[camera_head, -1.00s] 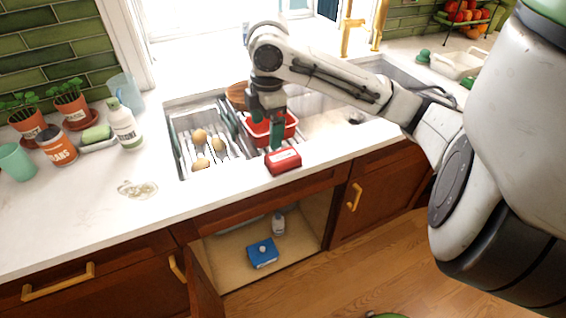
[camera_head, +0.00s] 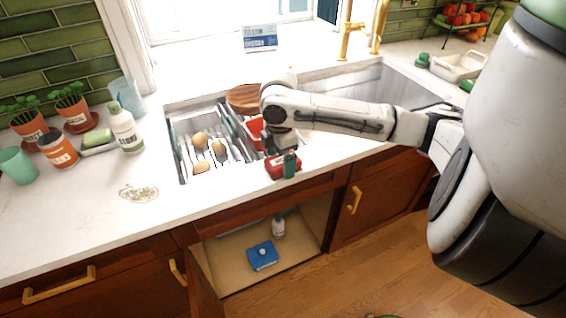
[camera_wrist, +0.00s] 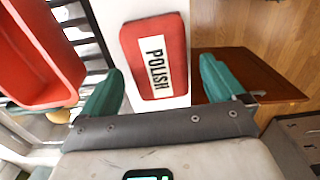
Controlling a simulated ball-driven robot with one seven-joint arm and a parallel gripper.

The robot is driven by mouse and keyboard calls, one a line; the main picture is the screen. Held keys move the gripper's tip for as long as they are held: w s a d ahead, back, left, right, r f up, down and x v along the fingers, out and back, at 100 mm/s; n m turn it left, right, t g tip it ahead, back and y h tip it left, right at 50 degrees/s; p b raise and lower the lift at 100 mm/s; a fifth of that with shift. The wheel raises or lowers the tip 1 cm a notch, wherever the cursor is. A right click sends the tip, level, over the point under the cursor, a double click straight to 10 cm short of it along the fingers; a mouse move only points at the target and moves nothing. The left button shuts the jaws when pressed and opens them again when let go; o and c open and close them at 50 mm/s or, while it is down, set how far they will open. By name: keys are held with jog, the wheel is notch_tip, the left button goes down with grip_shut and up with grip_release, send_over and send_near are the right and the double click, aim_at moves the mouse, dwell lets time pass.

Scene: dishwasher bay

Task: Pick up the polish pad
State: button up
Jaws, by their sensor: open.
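The polish pad (camera_wrist: 154,57) is a red block with a white label reading POLISH. In the wrist view it lies on the white counter edge, ahead of and between the two green fingers of my gripper (camera_wrist: 160,85). The fingers are open and wide apart, and nothing is held. In the head view the pad (camera_head: 275,170) sits at the counter's front edge beside the sink, partly hidden by my gripper (camera_head: 281,160), which is over it. I cannot tell exactly how high the fingers are above the pad.
A red bin (camera_wrist: 38,50) stands close left of the gripper, by the sink rack (camera_head: 184,150) holding several round tan items. The counter's front edge drops to an open cabinet (camera_head: 225,262) with a blue box (camera_head: 263,256) and a white bottle (camera_head: 278,227). The left counter has free room.

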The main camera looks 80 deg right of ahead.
jog(key=shift+f, duration=0.45)
jog(key=c, duration=1)
jog(key=shift+c, duration=0.2)
jog(key=shift+r, duration=0.5)
jog(key=r, duration=0.2)
jog(key=shift+s+r+b, duration=0.25)
jog(key=shift+r+b, duration=0.15)
jog(key=s+a+r, duration=0.2)
jog(key=s+r, duration=0.2)
jog(key=s, duration=0.2)
jog(key=s+a+r+b, duration=0.1)
jog(key=s+a+r, duration=0.1)
jog(key=s+r, duration=0.3)
jog(key=shift+s+a+r, duration=0.15)
jog(key=shift+s+a, duration=0.1)
jog(key=shift+s, duration=0.65)
